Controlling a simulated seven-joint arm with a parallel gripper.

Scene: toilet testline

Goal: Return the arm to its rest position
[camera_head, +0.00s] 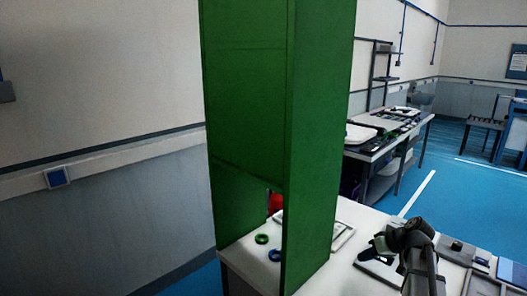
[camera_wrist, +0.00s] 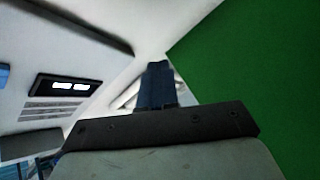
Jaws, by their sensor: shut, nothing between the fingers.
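My gripper (camera_wrist: 157,84) shows in the wrist view as two dark fingers pressed together, shut and empty. They stick out beyond the dark bar of my wrist, with a white surface behind them. In the camera_head view my grey arm (camera_head: 415,240) rises from the lower right over the white table (camera_head: 345,270). It bends to the left near its top; the fingers are too small to tell there.
A tall green cabinet (camera_head: 245,90) stands on the table left of my arm; a green surface (camera_wrist: 255,70) fills the wrist view's right. Inside lie a green ring (camera_head: 262,239) and a blue ring (camera_head: 275,255). Flat trays (camera_head: 462,250) lie right of my arm.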

